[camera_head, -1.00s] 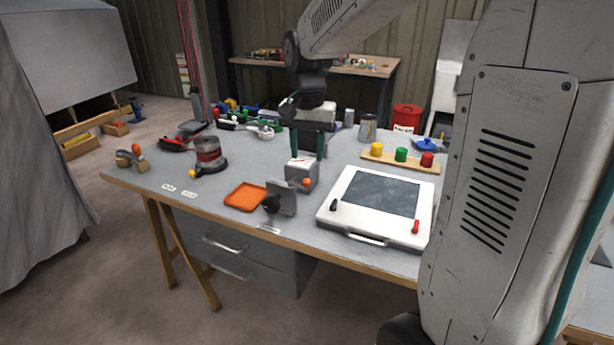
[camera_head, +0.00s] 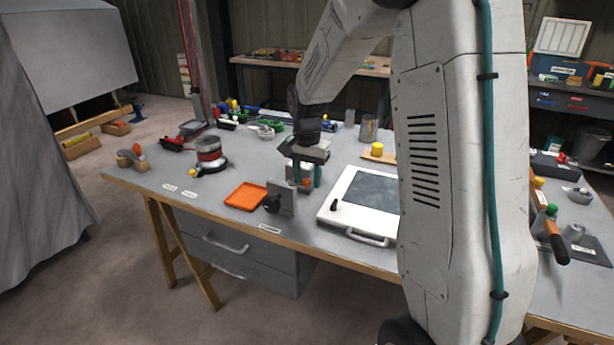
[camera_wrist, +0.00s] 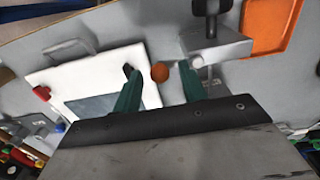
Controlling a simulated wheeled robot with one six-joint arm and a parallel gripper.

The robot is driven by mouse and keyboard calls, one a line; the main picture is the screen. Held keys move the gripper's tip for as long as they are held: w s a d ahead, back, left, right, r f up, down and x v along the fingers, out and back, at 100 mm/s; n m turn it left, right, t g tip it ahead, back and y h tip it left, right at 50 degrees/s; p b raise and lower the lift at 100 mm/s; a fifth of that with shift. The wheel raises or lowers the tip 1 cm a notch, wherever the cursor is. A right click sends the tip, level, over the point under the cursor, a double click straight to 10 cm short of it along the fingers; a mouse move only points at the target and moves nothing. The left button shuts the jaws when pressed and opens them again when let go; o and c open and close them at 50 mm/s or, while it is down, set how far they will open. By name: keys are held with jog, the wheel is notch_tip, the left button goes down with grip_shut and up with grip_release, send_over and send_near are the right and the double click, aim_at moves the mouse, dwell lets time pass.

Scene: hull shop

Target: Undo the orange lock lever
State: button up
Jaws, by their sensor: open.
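In the wrist view the orange knob (camera_wrist: 160,72) lies between my two green fingers, with gaps on both sides. My gripper (camera_head: 305,178) is open and points down at the box, its fingers around the knob's place.
A white panel case (camera_head: 340,215) lies close on the right, partly hidden by my arm. An orange tray (camera_head: 245,195) lies to the left. A red-and-grey round device (camera_head: 209,153) stands farther left. The tabletop's front left is mostly clear.

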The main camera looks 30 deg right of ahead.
grip_shut()
jog(key=shift+d+n, duration=0.1)
jog(key=shift+n, duration=0.2)
jog(key=shift+w+d+n, duration=0.45)
jog(key=shift+w+n, duration=0.2)
jog(key=shift+n, duration=1.1)
jog(key=shift+w+d+n, duration=0.45)
jog(key=shift+w+n, duration=0.15)
jog(key=shift+n, duration=1.1)
jog(key=shift+w+d+n, duration=0.45)
jog(key=shift+w+n, duration=0.2)
jog(key=shift+n, duration=1.1)
